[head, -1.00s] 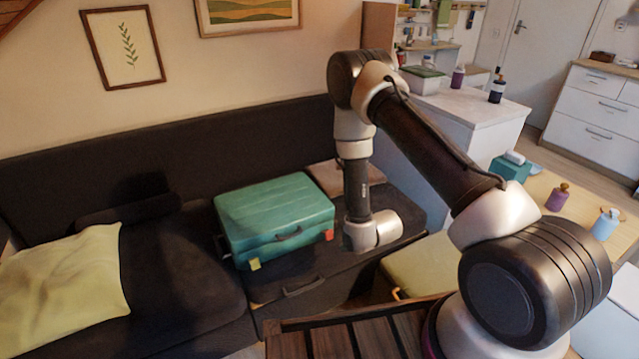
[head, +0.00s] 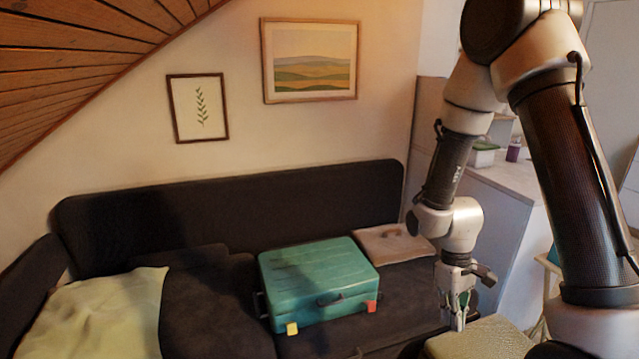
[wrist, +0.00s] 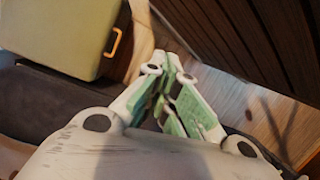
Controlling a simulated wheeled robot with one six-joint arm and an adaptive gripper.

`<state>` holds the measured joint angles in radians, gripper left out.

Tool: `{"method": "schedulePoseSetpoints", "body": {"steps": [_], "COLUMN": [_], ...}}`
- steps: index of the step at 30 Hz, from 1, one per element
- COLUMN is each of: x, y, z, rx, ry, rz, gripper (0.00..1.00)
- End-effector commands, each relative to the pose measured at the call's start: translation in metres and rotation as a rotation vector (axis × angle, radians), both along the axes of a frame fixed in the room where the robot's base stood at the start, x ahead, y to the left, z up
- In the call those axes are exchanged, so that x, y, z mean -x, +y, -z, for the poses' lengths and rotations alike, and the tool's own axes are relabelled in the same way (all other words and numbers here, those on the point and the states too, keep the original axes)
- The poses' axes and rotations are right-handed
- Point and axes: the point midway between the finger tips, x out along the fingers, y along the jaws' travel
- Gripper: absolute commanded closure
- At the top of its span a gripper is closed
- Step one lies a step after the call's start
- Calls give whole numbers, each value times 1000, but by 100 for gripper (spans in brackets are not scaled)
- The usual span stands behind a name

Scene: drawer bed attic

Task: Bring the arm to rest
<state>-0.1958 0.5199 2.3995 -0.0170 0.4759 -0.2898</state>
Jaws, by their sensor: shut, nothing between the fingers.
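My gripper (head: 460,312) hangs pointing down at the right of the head view, in front of the dark sofa and right of the teal suitcase. In the wrist view its green-padded fingers (wrist: 168,95) come together at the tips, with nothing held between them. My arm is raised and bent, with its forearm reaching down to the gripper.
A slatted wooden surface (wrist: 250,35) is close by.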

Motion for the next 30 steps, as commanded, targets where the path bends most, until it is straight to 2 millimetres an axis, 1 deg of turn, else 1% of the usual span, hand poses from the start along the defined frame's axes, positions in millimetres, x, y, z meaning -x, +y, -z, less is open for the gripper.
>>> {"method": "schedulePoseSetpoints", "body": {"steps": [1, 2, 3, 5, 6, 8, 9, 12, 15, 18, 21, 24, 27, 30], "x": [4, 8, 14, 24, 31, 42, 50, 69, 86, 98, 105, 111, 115, 117], "y": [-4, -7, -10, -15, -19, -23, -27, -34, -41, -46, -51, -54, -57, -58], "z": [-29, -45, -65, -94, -112, -138, -154, -191, -223, -250, -274, -293, -305, -310], "rx": [10, 17, 25, 34, 39, 41, 41, 31, 9, -23, -55, -75, -87, -91], "ry": [-11, -13, -17, -28, -40, -60, -77, -134, -216, -330, -449, -540, -598, -624], "rz": [57, 92, 137, 199, 238, 289, 320, 382, 420, 444, 465, 481, 491, 498], "gripper": [100, 100, 100, 100, 100, 100, 100, 100, 100, 100, 100, 100, 100, 100]}}
